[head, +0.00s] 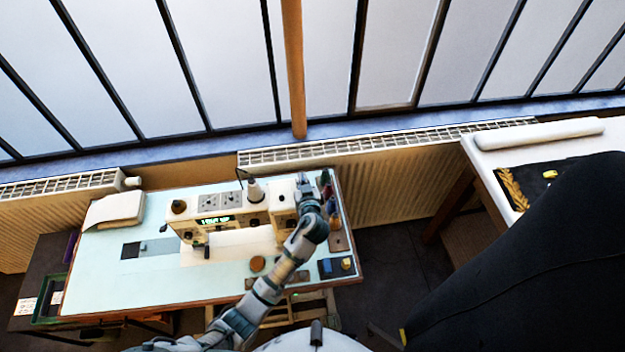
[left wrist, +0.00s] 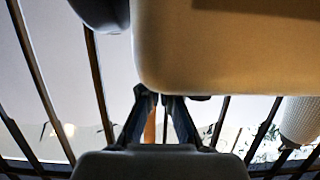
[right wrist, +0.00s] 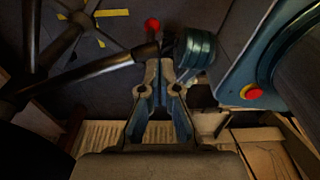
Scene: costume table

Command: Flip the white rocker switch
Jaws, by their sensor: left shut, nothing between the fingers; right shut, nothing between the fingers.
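The cream sewing machine (head: 228,205) stands on the pale blue table (head: 110,270). I cannot make out the white rocker switch in any view. My left gripper (head: 302,180) is at the right end of the machine, by its upright column, and its arm hides part of that end. In the left wrist view its fingers (left wrist: 164,98) are shut and empty, close beside a large cream rounded surface (left wrist: 225,50); I cannot tell whether they touch it. My right gripper (right wrist: 162,70) shows only in its own wrist view, shut and empty, away from the machine.
A thread cone (head: 254,190) stands on the machine top. Colored spools (head: 330,195) line the table's right edge. A folded cloth (head: 115,208) lies at the back left. A dark box with a yellow item (head: 338,267) sits at the front right. A radiator (head: 385,190) runs behind.

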